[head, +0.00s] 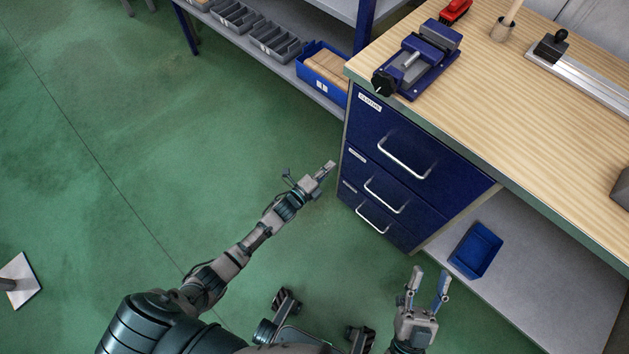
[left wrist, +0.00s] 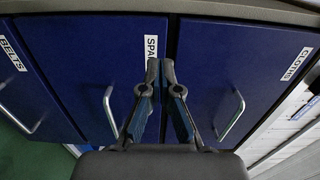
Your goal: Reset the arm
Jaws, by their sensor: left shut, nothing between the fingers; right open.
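My left gripper (head: 329,167) is in front of the blue drawer cabinet (head: 413,140), near its left edge in the head view. In the left wrist view my left gripper (left wrist: 160,64) has its fingertips together and empty, with the blue drawer fronts (left wrist: 208,62) behind it. Whether the fingertips touch the drawers cannot be told. My right gripper (head: 428,279) is open and empty, low in the head view, left of the blue bin on the lower shelf. All the drawers look closed.
A wooden workbench (head: 510,110) carries a blue vise (head: 420,60). A blue bin (head: 476,250) sits on the lower grey shelf. Metal drawer handles (head: 405,158) stick out from the cabinet. A shelf rack with bins (head: 275,40) stands behind. The green floor (head: 150,150) at left is mostly clear.

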